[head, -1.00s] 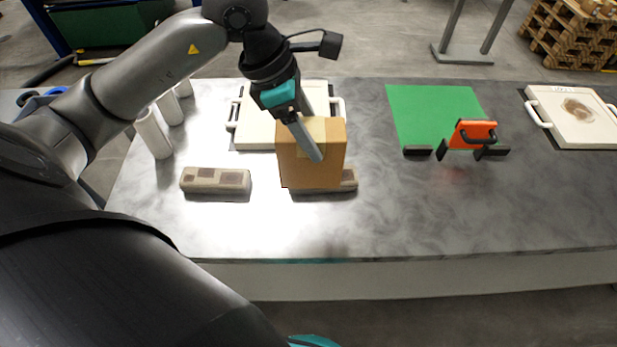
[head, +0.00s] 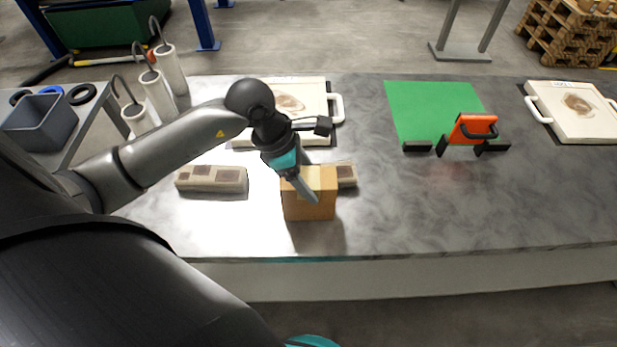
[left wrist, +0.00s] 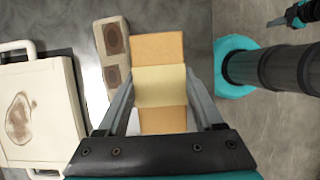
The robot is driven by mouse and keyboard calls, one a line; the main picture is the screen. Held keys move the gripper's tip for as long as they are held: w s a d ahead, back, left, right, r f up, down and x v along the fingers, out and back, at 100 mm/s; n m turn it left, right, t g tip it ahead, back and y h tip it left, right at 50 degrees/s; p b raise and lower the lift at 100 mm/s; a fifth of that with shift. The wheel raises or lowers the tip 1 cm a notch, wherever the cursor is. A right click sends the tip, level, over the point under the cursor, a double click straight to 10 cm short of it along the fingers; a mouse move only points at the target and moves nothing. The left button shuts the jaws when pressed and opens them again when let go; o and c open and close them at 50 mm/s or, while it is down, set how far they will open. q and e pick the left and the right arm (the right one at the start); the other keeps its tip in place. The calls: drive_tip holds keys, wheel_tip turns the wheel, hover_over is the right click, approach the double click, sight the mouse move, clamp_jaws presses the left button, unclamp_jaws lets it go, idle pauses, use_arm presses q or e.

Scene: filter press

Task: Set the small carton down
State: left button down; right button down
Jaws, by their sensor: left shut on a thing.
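The small carton (head: 309,207) is a brown box with a pale tape band across its top. In the left wrist view the carton (left wrist: 158,48) sits between both fingers (left wrist: 160,100). I cannot tell whether its underside touches the table.
A white handled plate (head: 315,100) is behind, and a green mat (head: 430,100) with an orange handled tool (head: 472,128) is to the right. The grey table (head: 420,215) is clear right of the carton.

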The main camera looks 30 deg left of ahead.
use_arm(q)
drive_tip(key=c, duration=0.5)
unclamp_jaws()
drive_tip(key=shift+f, duration=0.15)
drive_tip(key=o, duration=0.5)
drive_tip(key=shift+c, duration=0.2)
drive_tip(key=shift+r, duration=0.2)
